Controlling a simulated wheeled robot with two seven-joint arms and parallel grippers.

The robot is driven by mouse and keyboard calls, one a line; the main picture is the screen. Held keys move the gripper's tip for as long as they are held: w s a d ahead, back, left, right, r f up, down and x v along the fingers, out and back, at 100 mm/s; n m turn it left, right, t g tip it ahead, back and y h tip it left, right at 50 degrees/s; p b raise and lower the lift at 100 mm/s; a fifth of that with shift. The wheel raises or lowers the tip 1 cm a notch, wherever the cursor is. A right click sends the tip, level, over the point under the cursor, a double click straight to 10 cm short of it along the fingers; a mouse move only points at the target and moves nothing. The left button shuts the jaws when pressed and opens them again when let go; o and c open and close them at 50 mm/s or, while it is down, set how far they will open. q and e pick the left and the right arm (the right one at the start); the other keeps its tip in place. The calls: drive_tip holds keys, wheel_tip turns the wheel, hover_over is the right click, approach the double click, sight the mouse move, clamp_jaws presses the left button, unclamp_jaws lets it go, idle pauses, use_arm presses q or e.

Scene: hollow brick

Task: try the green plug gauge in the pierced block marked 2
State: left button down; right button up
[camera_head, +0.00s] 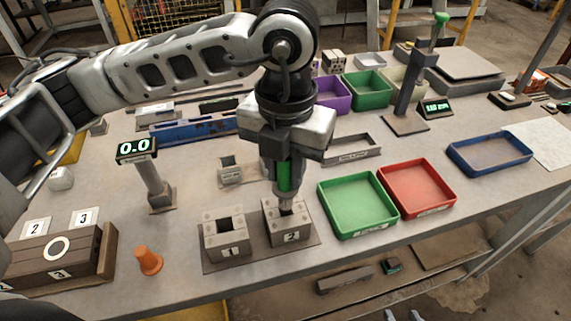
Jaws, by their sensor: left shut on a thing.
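My left gripper (284,182) is shut on the green plug gauge (285,174), holding it upright with its metal end pointing down. The gauge stands over the pierced block marked 2 (291,237). Its lower metal end is at the square opening in the block's top; I cannot tell how far it is inside, as the gripper and gauge hide part of the opening. The pierced block marked 1 (232,252) stands just left on the same base plate, its opening empty. My right gripper is not in view.
A green tray (357,207) and a red tray (418,187) lie right of the blocks, both empty. A display reading 0.0 (137,148) stands on a post to the left. A blue tray (489,153) lies far right.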

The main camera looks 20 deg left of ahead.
use_arm(q)
drive_tip(key=shift+f+b, duration=0.85)
drive_tip(key=shift+b, duration=0.05)
drive_tip(key=shift+f, duration=0.1)
idle(1.6)
drive_tip(key=shift+r+p, duration=1.5)
drive_tip(key=shift+r, duration=1.25)
